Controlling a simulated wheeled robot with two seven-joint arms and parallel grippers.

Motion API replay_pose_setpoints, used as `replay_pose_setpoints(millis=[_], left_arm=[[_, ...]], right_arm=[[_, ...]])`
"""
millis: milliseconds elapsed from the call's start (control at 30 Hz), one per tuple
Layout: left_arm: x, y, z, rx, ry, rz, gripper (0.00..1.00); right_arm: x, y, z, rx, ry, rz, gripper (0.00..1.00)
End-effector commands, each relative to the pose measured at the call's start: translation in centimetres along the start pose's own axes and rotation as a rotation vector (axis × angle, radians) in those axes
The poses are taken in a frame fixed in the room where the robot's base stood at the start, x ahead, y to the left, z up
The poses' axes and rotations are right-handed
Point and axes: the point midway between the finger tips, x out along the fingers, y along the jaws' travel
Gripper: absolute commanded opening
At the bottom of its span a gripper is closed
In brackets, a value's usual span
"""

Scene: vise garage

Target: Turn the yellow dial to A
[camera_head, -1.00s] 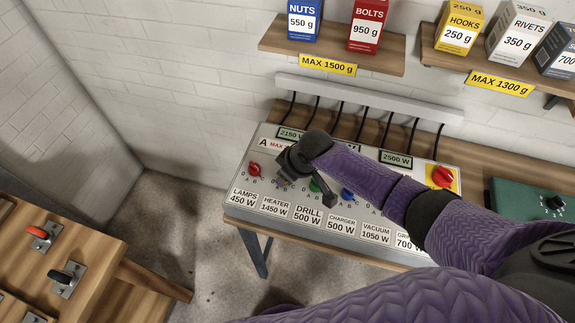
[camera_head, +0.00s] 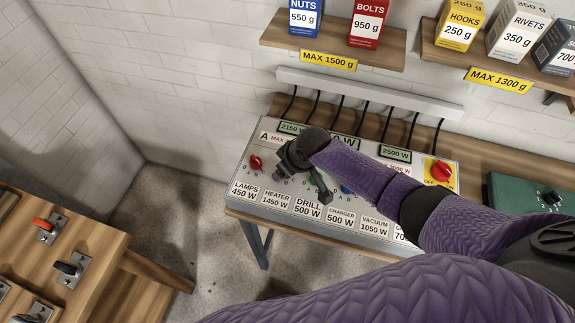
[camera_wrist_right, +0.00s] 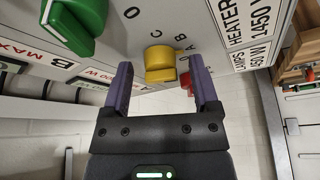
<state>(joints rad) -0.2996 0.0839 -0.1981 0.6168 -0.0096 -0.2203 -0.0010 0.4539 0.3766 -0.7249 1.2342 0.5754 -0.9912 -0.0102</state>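The yellow dial (camera_wrist_right: 160,64) shows in the right wrist view, on the grey panel with letters O, C, B and A around it. My right gripper (camera_wrist_right: 161,72) is open, with one finger on each side of the dial and a visible gap at each side. Whether the fingertips touch the panel I cannot tell. In the head view my right gripper (camera_head: 283,172) is over the left part of the control panel (camera_head: 245,212) and hides the yellow dial. The letter the dial points to is not clear. My left gripper is not in view.
A red dial (camera_head: 255,162) is left of the gripper and a blue dial (camera_head: 346,190) right of it. A green dial (camera_wrist_right: 82,22) is close by in the wrist view. A red switch on a yellow plate (camera_head: 440,171) is at the panel's right. Shelves with boxes hang above.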

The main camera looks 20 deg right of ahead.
Motion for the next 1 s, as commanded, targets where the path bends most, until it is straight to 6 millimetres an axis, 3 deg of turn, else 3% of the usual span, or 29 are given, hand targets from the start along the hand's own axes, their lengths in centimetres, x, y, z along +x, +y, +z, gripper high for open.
replay_pose_setpoints(millis=[267,600,700,1000], left_arm=[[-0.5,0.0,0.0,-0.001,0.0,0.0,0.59],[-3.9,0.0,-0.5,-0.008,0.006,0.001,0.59],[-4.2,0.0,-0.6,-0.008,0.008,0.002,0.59],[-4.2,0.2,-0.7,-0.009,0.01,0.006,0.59]], right_arm=[[-0.8,0.0,-0.1,-0.001,0.0,0.0,0.77],[-8.3,0.0,-0.2,-0.002,0.002,0.0,0.77],[-9.5,0.0,-0.1,-0.001,0.0,0.0,0.77],[-9.9,0.0,0.0,0.0,-0.001,0.0,0.77]])
